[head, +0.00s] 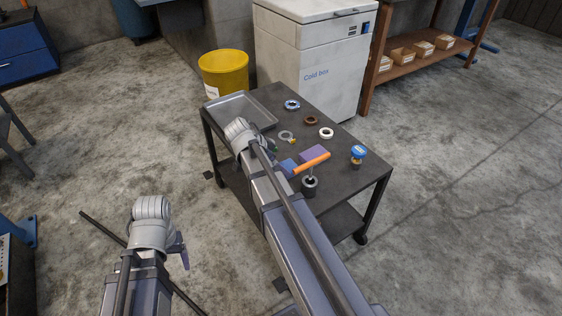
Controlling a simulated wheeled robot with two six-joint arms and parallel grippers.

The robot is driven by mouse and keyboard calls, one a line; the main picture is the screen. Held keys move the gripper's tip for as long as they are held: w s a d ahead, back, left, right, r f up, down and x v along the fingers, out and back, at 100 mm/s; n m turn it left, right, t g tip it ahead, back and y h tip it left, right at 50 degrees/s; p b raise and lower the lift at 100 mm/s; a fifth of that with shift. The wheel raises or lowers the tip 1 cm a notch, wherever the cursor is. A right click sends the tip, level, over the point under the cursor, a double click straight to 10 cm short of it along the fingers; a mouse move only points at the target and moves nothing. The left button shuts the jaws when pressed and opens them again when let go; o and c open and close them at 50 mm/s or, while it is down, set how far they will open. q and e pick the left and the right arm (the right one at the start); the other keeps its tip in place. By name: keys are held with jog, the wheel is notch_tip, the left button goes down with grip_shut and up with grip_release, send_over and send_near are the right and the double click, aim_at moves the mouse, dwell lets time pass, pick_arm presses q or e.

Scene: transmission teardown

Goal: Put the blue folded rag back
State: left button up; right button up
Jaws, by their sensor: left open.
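A small blue piece (288,165), which looks like the folded rag, lies on the dark cart (345,182). My right arm partly hides it. My left gripper (181,251) is open and empty over the floor, left of the cart and well apart from it. My right arm reaches over the cart, its wrist near the metal tray. Its jaws are mostly hidden around the small dark shape beside the arm, near the blue piece. I cannot tell whether they are open or touch anything.
On the cart are a metal tray (243,110), several rings, a purple block (314,152), an orange-handled tool (311,163) and a blue-topped jar (358,153). A yellow bin (224,73) and a white cold box (318,60) stand behind. The floor at left is mostly clear.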

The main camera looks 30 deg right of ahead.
jog(key=p+v, duration=0.6)
jog(key=v, duration=0.2)
jog(key=shift+r, duration=0.25)
jog(key=shift+f, duration=0.15)
jog(key=b+x, duration=1)
jog(key=x, duration=0.2)
jog(key=shift+a+f+b, duration=0.1)
jog(key=shift+a+b, duration=0.05)
jog(key=shift+b, duration=0.15)
